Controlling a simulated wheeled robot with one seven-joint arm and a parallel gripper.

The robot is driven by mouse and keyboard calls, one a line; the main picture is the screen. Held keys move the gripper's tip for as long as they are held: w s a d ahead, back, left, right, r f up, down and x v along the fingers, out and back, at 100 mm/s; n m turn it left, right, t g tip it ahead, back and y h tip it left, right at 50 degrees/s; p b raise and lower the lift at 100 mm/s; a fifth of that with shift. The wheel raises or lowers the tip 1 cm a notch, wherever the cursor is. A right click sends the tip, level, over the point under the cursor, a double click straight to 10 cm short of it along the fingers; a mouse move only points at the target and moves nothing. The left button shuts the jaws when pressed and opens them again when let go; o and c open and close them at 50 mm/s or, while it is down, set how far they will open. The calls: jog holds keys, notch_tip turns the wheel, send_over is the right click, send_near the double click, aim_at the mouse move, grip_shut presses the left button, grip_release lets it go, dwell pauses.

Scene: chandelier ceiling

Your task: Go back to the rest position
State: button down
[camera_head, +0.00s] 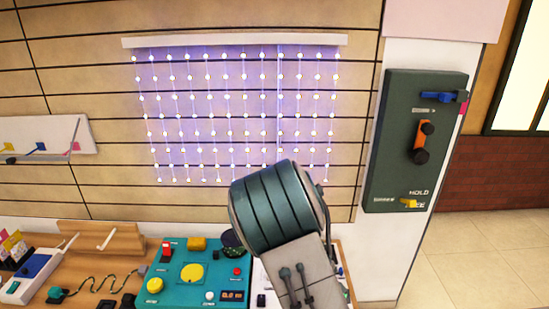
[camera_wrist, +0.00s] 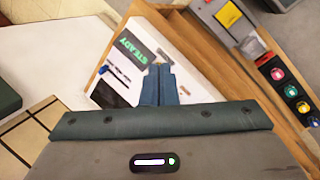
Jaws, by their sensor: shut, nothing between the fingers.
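My gripper (camera_wrist: 158,70) shows in the wrist view as two blue fingers side by side, shut with nothing between them. Behind the fingertips is a white panel (camera_wrist: 112,92) with a "STEADY" label (camera_wrist: 137,50) and some small dark parts. I cannot tell whether the fingers touch it. In the head view my dark teal arm link reaches over the right side of the table, and the fingers are hidden behind it.
A teal panel (camera_head: 176,272) with buttons and a display stands on the wooden table, left of my arm. A dark green lever panel (camera_head: 393,140) hangs on the wall at right. A string-light curtain (camera_head: 235,115) hangs behind. Open floor (camera_head: 480,260) shows at right.

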jog(key=s+r+m+t+y, duration=0.1)
jog(key=s+r+m, duration=0.3)
jog(key=s+r, duration=0.6)
jog(key=s+d+r+m+y, duration=0.1)
jog(key=s+r+m, duration=0.3)
jog(key=s+r, duration=0.6)
notch_tip(320, 180, up, 4)
jog(key=shift+r+m+t+y, duration=0.1)
jog(key=shift+m+t+y, duration=0.3)
jog(key=shift+y, duration=0.5)
jog(key=shift+d, duration=0.1)
dwell(0.9)
